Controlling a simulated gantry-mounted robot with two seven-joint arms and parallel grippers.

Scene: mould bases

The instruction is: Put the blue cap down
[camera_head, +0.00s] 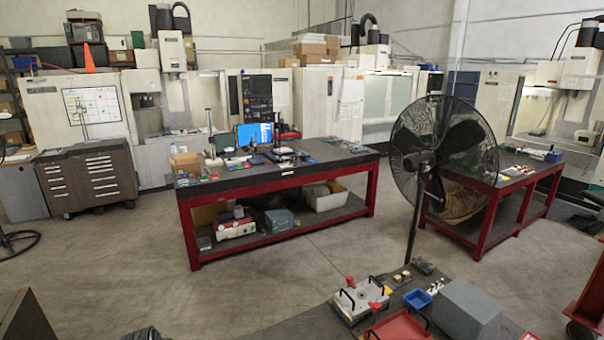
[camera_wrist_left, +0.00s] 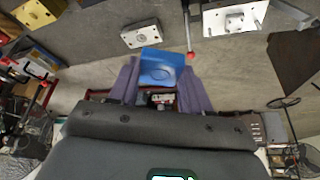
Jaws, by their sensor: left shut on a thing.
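In the wrist view the cap is above the fingers' bases and seems clear of the blocks beyond. The contact between the cap and any surface under it cannot be made out. In the head view I cannot make out the left gripper or the cap. My right gripper is not in view.
A metal block (camera_wrist_left: 142,34) and a pale plate (camera_wrist_left: 235,18) lie beyond the cap. In the head view, the near bench holds a mould base (camera_head: 360,298) with black handles, a red tray (camera_head: 401,328), a blue bin (camera_head: 417,299) and a grey box (camera_head: 467,309). A fan (camera_head: 440,150) stands behind it.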

